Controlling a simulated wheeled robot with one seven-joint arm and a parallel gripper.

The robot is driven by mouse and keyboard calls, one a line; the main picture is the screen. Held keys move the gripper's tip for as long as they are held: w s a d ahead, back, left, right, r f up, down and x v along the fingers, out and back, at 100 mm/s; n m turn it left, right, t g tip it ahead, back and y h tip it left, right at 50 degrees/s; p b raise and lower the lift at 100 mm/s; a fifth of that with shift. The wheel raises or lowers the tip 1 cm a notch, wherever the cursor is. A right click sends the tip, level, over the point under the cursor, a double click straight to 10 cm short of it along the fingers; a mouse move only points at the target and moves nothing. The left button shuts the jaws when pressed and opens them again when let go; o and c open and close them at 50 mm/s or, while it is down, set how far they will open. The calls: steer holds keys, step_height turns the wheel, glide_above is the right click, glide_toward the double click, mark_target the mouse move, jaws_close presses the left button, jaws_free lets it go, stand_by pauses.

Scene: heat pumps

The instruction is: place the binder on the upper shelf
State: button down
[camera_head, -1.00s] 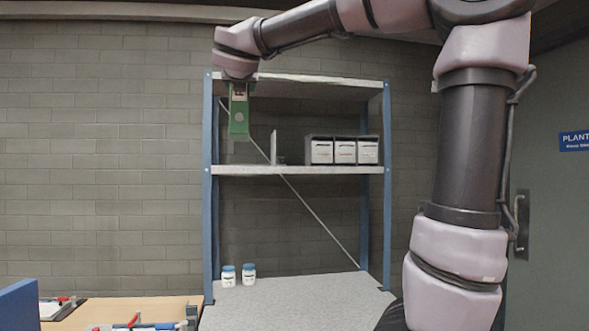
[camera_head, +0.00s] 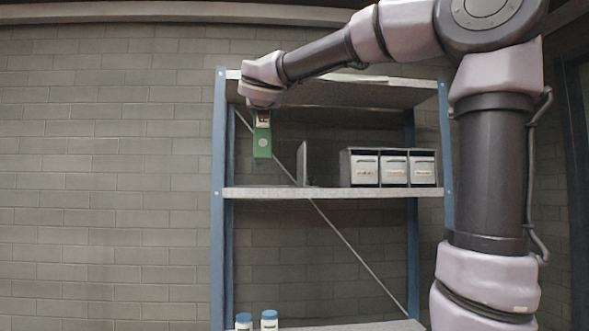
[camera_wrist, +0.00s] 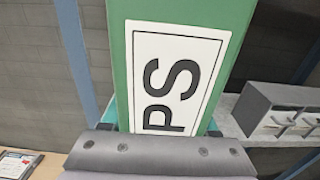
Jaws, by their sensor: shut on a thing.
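My gripper (camera_head: 262,112) points down and is shut on the top of a green binder (camera_head: 262,143). The binder hangs upright with its spine towards the head camera, its bottom edge a little above the level of the upper shelf (camera_head: 270,193). In the wrist view the green binder (camera_wrist: 240,20) fills the middle, with a white label reading "PS" in part. The fingertips are mostly hidden behind the dark gripper body. A thin grey upright bookend (camera_head: 303,163) stands on the shelf just right of the binder.
Grey boxes (camera_head: 394,152) with white labelled fronts stand on the shelf's right half. A top panel (camera_head: 400,92) lies above, and a blue post (camera_head: 219,200) stands at the left. Two white jars with blue lids (camera_head: 256,321) are on the lower shelf. The shelf left of the bookend looks clear.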

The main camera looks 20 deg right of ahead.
steer(key=w+d, duration=0.3)
steer(key=w, duration=1.4)
step_height(320, 180, down, 7)
steer(key=shift+w+d, duration=0.2)
steer(key=shift+w, duration=0.05)
steer(key=shift+c, duration=0.8)
jaws_free()
steer(key=shift+f, duration=0.1)
